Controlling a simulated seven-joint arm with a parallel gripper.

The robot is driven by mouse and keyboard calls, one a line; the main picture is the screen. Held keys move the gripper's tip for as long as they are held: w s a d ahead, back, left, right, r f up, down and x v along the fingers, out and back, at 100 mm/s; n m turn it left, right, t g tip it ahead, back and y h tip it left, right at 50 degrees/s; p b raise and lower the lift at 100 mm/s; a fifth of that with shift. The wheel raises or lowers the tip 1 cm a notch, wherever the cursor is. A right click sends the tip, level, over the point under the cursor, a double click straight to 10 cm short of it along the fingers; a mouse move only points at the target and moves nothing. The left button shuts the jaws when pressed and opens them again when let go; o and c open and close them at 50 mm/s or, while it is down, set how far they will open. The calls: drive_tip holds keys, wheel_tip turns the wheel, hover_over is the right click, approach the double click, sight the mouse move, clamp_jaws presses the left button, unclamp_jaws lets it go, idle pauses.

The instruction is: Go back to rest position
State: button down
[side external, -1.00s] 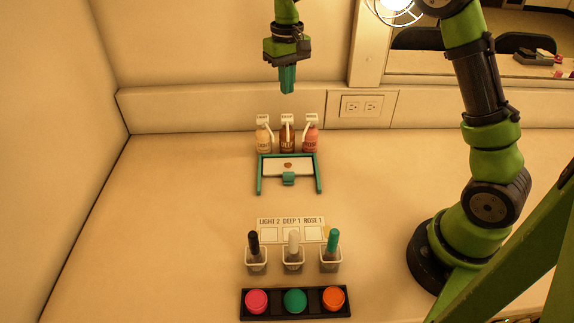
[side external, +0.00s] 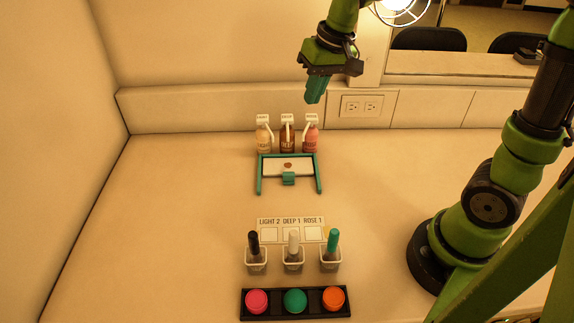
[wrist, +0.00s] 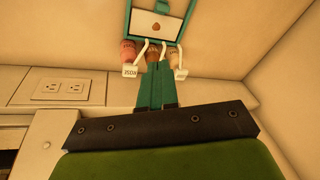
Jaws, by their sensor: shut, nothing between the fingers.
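My gripper (side external: 316,90) is raised in the air at the back of the counter, above and to the right of the pump bottles. Its teal fingers are shut with nothing between them. In the wrist view the closed fingers (wrist: 157,85) point toward the bottles and the framed white plate. No object hangs from the gripper.
Pump bottles (side external: 287,138) stand at the back wall behind a teal-framed plate (side external: 300,171) with a brown spot. In front are a label card (side external: 291,222), small cups holding applicators (side external: 293,258), and a black tray (side external: 322,300) of coloured jars. The left counter is clear.

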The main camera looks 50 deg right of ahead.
drive_tip(key=s+a+r+t, duration=0.1)
drive_tip(key=s+t, duration=0.1)
drive_tip(key=s, duration=0.4)
drive_tip(key=s+a+r+t+y, duration=0.1)
drive_tip(key=s+t, duration=0.1)
drive_tip(key=s, duration=0.5)
drive_tip(key=shift+a+r, duration=0.35)
drive_tip(key=shift+r, duration=0.05)
idle(1.0)
